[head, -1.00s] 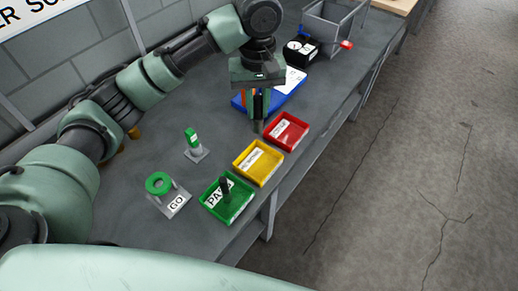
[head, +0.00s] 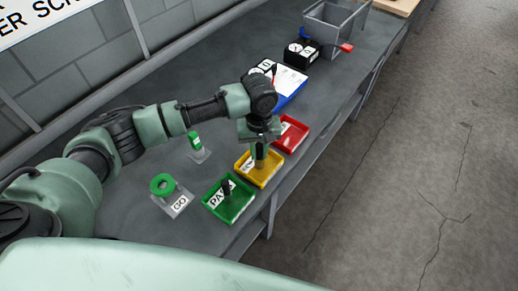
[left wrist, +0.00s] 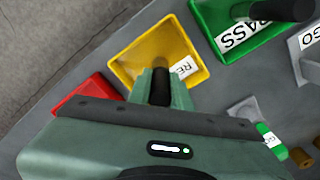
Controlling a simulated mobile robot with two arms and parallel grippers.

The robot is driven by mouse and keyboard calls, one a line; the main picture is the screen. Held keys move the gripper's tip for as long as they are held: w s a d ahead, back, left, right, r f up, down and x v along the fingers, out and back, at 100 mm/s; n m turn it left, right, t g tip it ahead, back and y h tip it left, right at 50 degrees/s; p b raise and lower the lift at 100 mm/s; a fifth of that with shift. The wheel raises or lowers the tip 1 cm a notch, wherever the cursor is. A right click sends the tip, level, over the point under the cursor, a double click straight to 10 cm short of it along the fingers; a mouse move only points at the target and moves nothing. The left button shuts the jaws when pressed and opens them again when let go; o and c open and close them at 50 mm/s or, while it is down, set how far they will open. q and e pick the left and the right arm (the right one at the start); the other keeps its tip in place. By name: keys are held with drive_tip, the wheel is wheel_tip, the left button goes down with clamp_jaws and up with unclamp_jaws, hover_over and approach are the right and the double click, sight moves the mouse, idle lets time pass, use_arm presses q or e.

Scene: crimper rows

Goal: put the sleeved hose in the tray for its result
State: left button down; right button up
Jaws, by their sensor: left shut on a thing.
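My left gripper (head: 260,152) is shut on the sleeved hose, a dark upright cylinder that shows between its fingers in the left wrist view (left wrist: 160,88). In the head view the gripper hides most of the hose. It is over the yellow tray (head: 246,171), whose label begins "RE"; I cannot tell whether the hose touches the tray floor. The yellow tray also shows in the left wrist view (left wrist: 135,58). The green tray (head: 232,212), labelled "PASS", has another dark cylinder (head: 227,187) standing in it. The red tray (head: 298,133) is partly hidden by my gripper.
The bench's front edge runs close by the trays.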

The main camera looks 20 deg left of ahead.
use_arm(q)
drive_tip(key=c, duration=1.3)
unclamp_jaws()
drive_tip(key=shift+f, duration=0.1)
drive_tip(key=shift+r, duration=0.4)
wheel_tip(320, 180, up, 10)
drive_tip(key=b, duration=0.3)
drive_tip(key=shift+r, duration=0.8)
drive_tip(key=shift+s+d+f, duration=0.1)
